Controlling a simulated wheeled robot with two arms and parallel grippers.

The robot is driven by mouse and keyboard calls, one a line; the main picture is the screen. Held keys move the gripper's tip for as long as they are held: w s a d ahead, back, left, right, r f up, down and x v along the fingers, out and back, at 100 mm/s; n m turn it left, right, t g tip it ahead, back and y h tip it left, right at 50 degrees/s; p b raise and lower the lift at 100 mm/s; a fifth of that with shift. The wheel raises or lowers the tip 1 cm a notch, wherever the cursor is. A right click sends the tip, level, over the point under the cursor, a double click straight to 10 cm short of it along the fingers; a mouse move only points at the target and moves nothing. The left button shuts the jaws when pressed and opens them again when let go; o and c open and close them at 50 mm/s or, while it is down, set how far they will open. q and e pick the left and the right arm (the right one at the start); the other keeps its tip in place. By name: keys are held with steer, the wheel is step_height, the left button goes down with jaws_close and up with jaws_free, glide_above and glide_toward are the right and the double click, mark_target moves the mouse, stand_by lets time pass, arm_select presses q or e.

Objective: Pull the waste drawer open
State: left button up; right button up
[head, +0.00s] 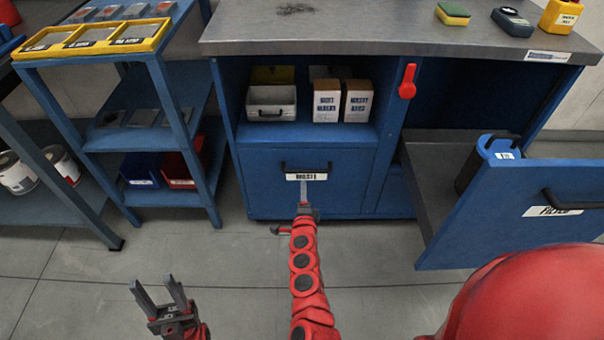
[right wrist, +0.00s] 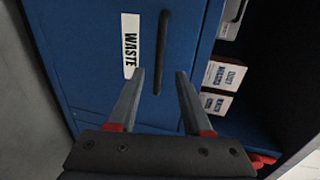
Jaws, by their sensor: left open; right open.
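The waste drawer (head: 262,190) is a blue front low in the workbench cabinet, flush and shut. Its dark bar handle (head: 306,166) sits above a white WASTE label (head: 320,177). My right gripper (head: 303,184) is in front of the label, just below the handle in the head view. In the right wrist view, the open right fingers (right wrist: 160,74) point at the drawer front, with the handle (right wrist: 162,52) between their tips in the picture. Contact cannot be told. My left gripper (head: 158,288) is open and empty, low at the left over the floor.
A second blue drawer (head: 500,240), with a FILTER-like label and a blue canister (head: 490,160), stands pulled out at the right. A blue shelf rack (head: 160,75) stands left. A red handle (head: 407,82) hangs on the cabinet.

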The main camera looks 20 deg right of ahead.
mark_target(304, 170)
steer(key=shift+b+x, duration=1.8)
steer(key=shift+x, duration=3.85)
steer(key=shift+d, duration=0.1)
steer(key=shift+c, duration=0.2)
jaws_close()
